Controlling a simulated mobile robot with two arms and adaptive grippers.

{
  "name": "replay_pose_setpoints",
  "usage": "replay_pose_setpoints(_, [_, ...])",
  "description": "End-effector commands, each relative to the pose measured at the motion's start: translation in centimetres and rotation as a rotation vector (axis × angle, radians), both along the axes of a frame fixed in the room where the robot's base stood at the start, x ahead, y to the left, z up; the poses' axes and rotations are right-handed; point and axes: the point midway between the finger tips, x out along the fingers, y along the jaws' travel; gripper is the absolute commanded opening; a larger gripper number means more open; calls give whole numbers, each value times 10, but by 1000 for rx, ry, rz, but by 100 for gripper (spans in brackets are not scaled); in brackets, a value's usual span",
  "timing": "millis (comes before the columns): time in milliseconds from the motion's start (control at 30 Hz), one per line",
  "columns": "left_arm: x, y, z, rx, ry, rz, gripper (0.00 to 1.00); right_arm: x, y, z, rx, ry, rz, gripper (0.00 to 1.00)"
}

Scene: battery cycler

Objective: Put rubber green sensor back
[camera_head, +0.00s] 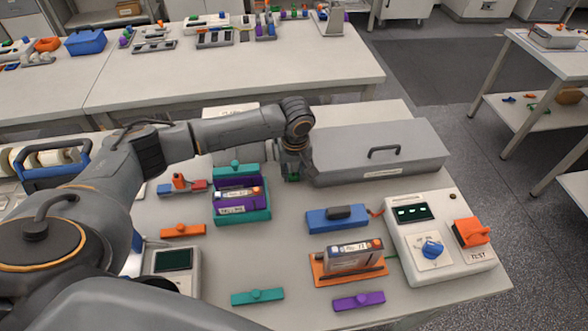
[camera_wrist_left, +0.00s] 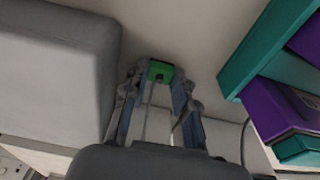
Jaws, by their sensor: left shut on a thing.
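The green sensor (camera_wrist_left: 160,71) is a small green block with a dark spot, held between the fingertips of my left gripper (camera_wrist_left: 158,82) in the left wrist view. In the head view my left gripper (camera_head: 291,172) points down between the teal and purple holder and the grey lidded box, with a bit of the green sensor (camera_head: 293,178) showing at its tips. It is close to the table top; I cannot tell whether the sensor touches it. My right gripper is not in view.
The grey box (camera_head: 345,158) stands close to the gripper's right, the teal holder (camera_head: 258,215) to its left. A blue clamp (camera_head: 322,221), a battery on an orange base (camera_head: 322,279) and a tester (camera_head: 408,267) stand nearer. Bare table lies between holder and clamp.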

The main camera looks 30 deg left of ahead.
Motion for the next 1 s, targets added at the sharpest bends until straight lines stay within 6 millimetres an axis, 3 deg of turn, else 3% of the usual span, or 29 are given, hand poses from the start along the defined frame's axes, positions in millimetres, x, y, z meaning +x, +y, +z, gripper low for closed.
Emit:
replay_pose_setpoints(367, [0,-1,-4,-1,0,0,0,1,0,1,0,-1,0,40])
replay_pose_setpoints(400, [0,-1,-4,-2,0,0,35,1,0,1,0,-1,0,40])
replay_pose_setpoints(500, [0,-1,-4,-1,0,0,50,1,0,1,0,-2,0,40])
replay_pose_setpoints(833, [0,0,-1,-1,-2,0,50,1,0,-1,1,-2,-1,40])
replay_pose_setpoints(1000, [-1,-3,21,-3,-3,1,50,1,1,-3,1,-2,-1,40])
